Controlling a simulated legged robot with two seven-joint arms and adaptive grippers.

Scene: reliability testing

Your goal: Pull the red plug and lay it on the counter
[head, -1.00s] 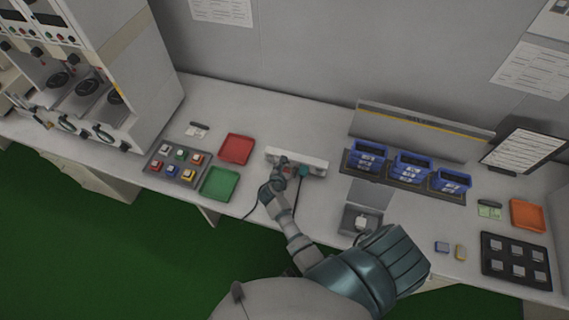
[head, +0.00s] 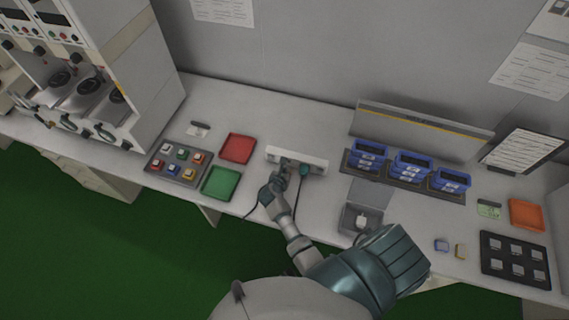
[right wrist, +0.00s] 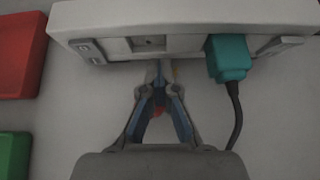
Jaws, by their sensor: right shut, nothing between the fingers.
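The white power strip (head: 312,161) lies on the counter (head: 240,100). In the right wrist view the strip (right wrist: 180,15) fills the top, with an empty-looking socket (right wrist: 150,43) in its front. A teal plug (right wrist: 229,58) with a dark cable sits in the strip to the right; it also shows in the head view (head: 303,169). My right gripper (head: 284,166) is at the strip's front edge; its fingers (right wrist: 158,70) are closed just below the socket. A small red patch, probably the red plug (right wrist: 159,110), shows between the finger links, mostly hidden. My left gripper is not in view.
A red tray (head: 237,148) and a green tray (head: 221,183) stand left of the strip. Blue bins (head: 410,166) and an open grey box (head: 361,219) stand to the right. Bare counter lies behind the strip.

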